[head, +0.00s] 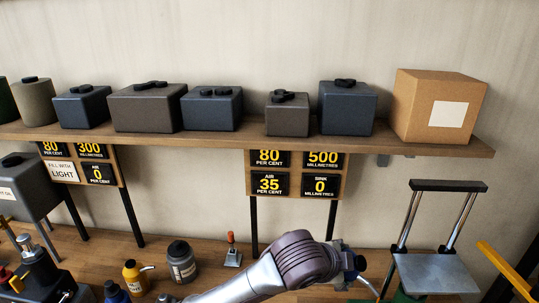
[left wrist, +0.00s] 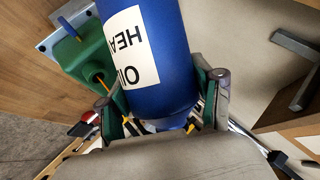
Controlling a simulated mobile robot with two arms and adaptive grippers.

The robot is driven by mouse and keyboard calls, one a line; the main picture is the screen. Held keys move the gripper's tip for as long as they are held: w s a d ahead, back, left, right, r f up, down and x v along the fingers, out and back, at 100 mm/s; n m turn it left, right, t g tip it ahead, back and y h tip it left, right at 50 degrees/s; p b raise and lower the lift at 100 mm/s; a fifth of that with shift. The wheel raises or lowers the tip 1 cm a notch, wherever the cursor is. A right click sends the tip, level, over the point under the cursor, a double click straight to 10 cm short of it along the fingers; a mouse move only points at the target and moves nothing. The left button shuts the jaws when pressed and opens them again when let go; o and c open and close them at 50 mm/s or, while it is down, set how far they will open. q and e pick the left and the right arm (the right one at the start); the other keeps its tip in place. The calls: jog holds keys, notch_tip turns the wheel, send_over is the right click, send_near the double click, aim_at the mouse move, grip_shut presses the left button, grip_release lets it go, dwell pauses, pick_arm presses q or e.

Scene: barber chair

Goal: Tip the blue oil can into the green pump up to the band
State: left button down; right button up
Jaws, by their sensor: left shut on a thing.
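The blue oil can (left wrist: 165,45) fills the middle of the left wrist view. Its white label shows upside down in that view, with the letters "OIL HEA". My left gripper (left wrist: 163,93) is shut on the can, one finger on each side. The green pump (left wrist: 88,55) is behind the can at the left, with a dark opening and an orange line near it. The can hides part of the pump; the band and any oil level cannot be made out. In the head view my left gripper is mostly hidden behind my arm. My right gripper is not in view.
A wooden shelf (head: 225,139) holds several dark cans and a cardboard box (head: 437,106). Number signs (head: 297,174) hang below it. On the bench stand a grey bottle (head: 181,263), a yellow oiler (head: 134,277) and a red-handled lever (head: 232,252). A metal frame (head: 437,272) stands at right.

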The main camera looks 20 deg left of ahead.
pick_arm(q)
jog(key=shift+a, duration=0.1)
jog(key=shift+w+a+f+n+g+h, duration=0.15)
jog(key=shift+n+h, duration=0.15)
jog(key=shift+h, duration=0.15)
jog(key=shift+s+a+f+n+g+h, duration=0.15)
jog(key=shift+n+h, duration=0.15)
jog(key=shift+h, duration=0.15)
jog(key=shift+w+r+h, duration=0.15)
jog(key=shift+h, duration=0.15)
jog(key=shift+d+f+n+h+b, duration=0.2)
jog(key=shift+f+n+h+b, duration=0.3)
jog(key=shift+f+n+h, duration=0.15)
jog(key=shift+f+n+g+h+b, duration=0.1)
jog(key=shift+n+g+h+b, duration=0.25)
jog(key=shift+h+b, duration=0.15)
jog(key=shift+d, duration=0.15)
